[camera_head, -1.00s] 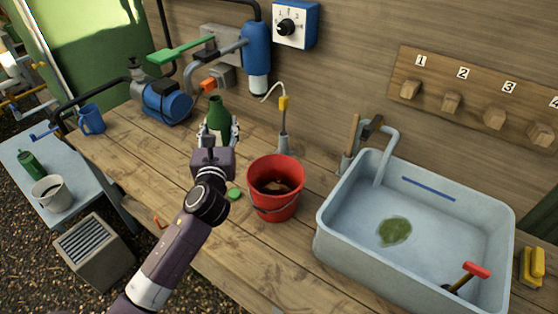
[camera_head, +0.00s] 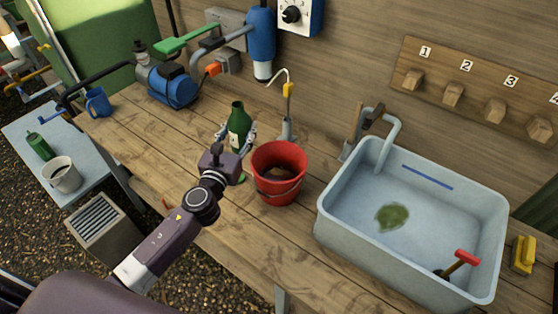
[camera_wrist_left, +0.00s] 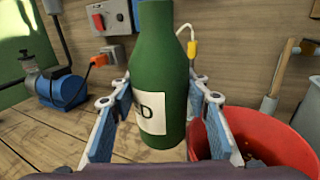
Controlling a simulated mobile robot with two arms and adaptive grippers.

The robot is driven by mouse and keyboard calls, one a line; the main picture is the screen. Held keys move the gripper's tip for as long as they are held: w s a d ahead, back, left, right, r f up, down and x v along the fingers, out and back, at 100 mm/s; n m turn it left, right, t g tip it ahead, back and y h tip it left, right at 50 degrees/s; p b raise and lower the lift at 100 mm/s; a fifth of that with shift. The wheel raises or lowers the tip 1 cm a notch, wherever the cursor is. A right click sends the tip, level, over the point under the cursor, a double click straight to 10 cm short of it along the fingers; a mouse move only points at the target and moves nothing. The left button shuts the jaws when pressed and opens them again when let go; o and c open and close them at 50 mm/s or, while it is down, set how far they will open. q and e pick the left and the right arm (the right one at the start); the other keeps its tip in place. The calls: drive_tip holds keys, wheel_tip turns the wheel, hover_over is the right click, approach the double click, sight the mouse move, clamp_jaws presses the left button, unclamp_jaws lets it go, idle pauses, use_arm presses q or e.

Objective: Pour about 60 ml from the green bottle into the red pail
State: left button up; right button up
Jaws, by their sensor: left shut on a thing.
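The green bottle (camera_head: 238,118) with a white label is about upright, to the left of and slightly behind the red pail. My left gripper (camera_head: 236,136) is shut on it, with one finger on each side. The left wrist view shows the bottle (camera_wrist_left: 160,70) between the fingers (camera_wrist_left: 160,108); the head view hides its base, so I cannot tell its height above the bench. The red pail (camera_head: 279,160) stands on the bench with dark contents inside. In the left wrist view the pail (camera_wrist_left: 262,125) is just right of the right finger. My right gripper is not in view.
A green cap or disc (camera_head: 241,179) lies left of the pail. A grey sink (camera_head: 335,215) stands to the right. A metal stand with a yellow-handled probe (camera_head: 288,92) is behind the pail. A blue pump (camera_head: 172,88) and a blue mug (camera_head: 97,103) are at the left.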

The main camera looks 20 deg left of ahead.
sight(241, 146)
use_arm(q)
drive_tip(key=shift+m, duration=0.9)
wheel_tip(241, 146, down, 4)
drive_tip(key=b, duration=0.4)
drive_tip(key=shift+d+f, duration=0.15)
drive_tip(key=shift+m, duration=0.3)
drive_tip(key=shift+d+f+m+b, duration=0.1)
drive_tip(key=shift+d+m+b, duration=0.05)
drive_tip(key=shift+m+b, duration=0.55)
drive_tip(key=shift+d+r+m+t, duration=0.1)
drive_tip(key=shift+r+m+t, duration=0.2)
drive_tip(key=shift+r, duration=0.05)
drive_tip(key=m, duration=0.1)
drive_tip(key=d+r+m+p, duration=0.1)
drive_tip(key=m, duration=0.1)
drive_tip(key=shift+r+h, duration=0.25)
drive_tip(key=shift+h, duration=0.05)
drive_tip(key=shift+a+r+m, duration=0.2)
drive_tip(key=shift+r+m, duration=0.15)
drive_tip(key=shift+m, duration=0.45)
drive_tip(key=shift+a+f+m+t+b, duration=0.3)
drive_tip(key=shift+m+b, duration=0.2)
drive_tip(key=shift+m, duration=0.5)
drive_tip(key=shift+a+f+m+h+b, duration=0.1)
drive_tip(key=shift+a+m+h+b, duration=0.2)
drive_tip(key=shift+m, duration=0.55)
drive_tip(key=shift+a+f+m+h+b, duration=0.1)
drive_tip(key=shift+m+h+b, duration=0.2)
drive_tip(key=shift+m, duration=0.55)
drive_tip(key=shift+m, duration=0.3)
